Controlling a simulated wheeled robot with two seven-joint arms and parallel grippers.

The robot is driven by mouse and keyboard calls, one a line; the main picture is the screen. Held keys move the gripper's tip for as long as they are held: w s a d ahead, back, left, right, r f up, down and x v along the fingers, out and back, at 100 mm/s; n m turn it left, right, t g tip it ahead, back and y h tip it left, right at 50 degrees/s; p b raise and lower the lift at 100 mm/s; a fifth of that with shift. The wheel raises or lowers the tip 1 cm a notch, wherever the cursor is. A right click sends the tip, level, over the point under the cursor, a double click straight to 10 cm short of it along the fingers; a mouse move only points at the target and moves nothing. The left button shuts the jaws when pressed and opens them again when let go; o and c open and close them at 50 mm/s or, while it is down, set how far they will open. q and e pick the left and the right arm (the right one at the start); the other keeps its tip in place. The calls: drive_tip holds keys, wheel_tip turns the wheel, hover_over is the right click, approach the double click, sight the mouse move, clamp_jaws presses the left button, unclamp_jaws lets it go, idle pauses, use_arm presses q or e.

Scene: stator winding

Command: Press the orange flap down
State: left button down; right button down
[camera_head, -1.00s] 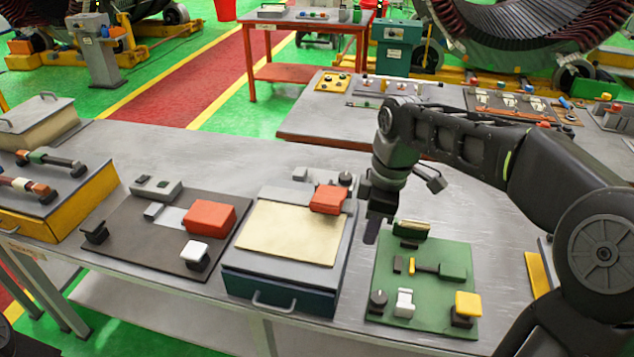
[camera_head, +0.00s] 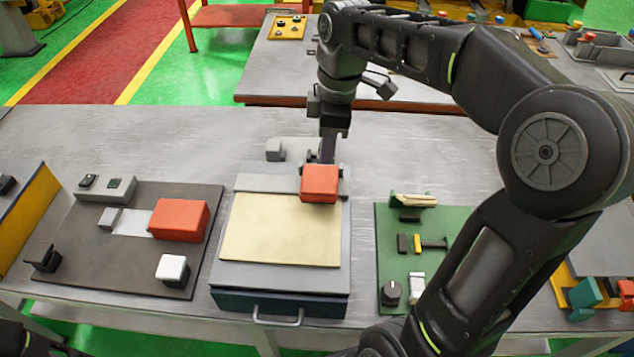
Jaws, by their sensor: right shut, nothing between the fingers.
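An orange flap (camera_head: 319,183) sits at the back right of a grey box with a cream top panel (camera_head: 280,230) and a dark teal front drawer. A second orange block (camera_head: 179,219) is on the dark board to the left; I cannot tell from its look whether it is a flap. My right gripper (camera_head: 327,153) is shut and empty, pointing down just behind the orange flap on the box. Its fingertips are partly hidden behind the flap, and I cannot tell whether they touch it. My left gripper is not in view.
The dark board (camera_head: 110,265) carries a white-topped button (camera_head: 172,268) and grey blocks. A green board (camera_head: 390,255) with a knob and switches lies right of the box, partly covered by my right arm. The grey table behind the box is mostly clear.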

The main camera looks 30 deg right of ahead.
sight(335, 186)
drive_tip(key=shift+w+a+f+b, duration=0.1)
drive_tip(key=shift+a+f+b, duration=0.05)
drive_tip(key=shift+f+b, duration=1.45)
drive_tip(key=shift+w+a+f+b, duration=0.15)
drive_tip(key=shift+f+b, duration=1)
drive_tip(key=shift+f, duration=0.75)
wheel_tip(335, 186, down, 3)
drive_tip(key=shift+r+b, duration=0.2)
drive_tip(key=shift+b, duration=0.85)
drive_tip(key=shift+r+p, duration=0.35)
drive_tip(key=shift+s+d+r+p, duration=0.15)
drive_tip(key=shift+s+d+r, duration=0.15)
drive_tip(key=shift+d, duration=0.2)
drive_tip(key=shift+s+d+r+p, duration=0.15)
drive_tip(key=shift+s+d, duration=0.2)
drive_tip(key=shift+d, duration=0.1)
drive_tip(key=shift+s+d, duration=0.25)
drive_tip(key=shift+d, duration=0.1)
